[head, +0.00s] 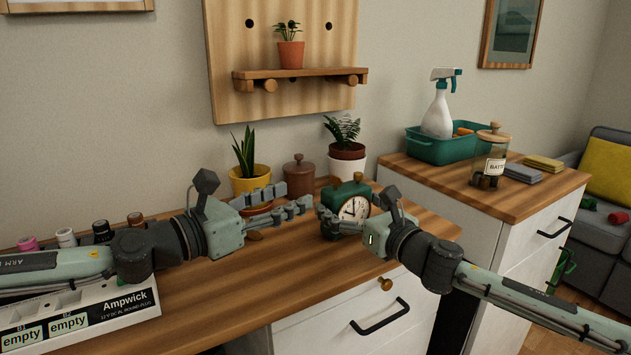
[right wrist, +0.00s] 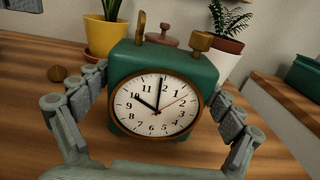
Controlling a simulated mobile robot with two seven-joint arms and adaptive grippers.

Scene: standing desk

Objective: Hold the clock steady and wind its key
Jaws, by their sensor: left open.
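The green clock (head: 354,208) stands upright on the wooden desk, its white dial (right wrist: 158,104) facing the right wrist camera. In that view a brass upright piece (right wrist: 141,27), perhaps the key, and a brass knob (right wrist: 202,41) rise from its top. My right gripper (right wrist: 162,82) has one finger on each side of the clock, close to its sides. I cannot tell whether the fingers touch it. My left gripper (head: 299,196) is open and empty, left of the clock, its fingers pointing toward it. The clock's back is hidden in the right wrist view.
Behind stand a yellow snake-plant pot (head: 251,179), a brown lidded jar (head: 299,176) and a white-potted plant (head: 347,166). A white battery tray (head: 90,308) lies front left. A small brown round object (head: 254,236) lies under my left gripper. Bare desk lies in front.

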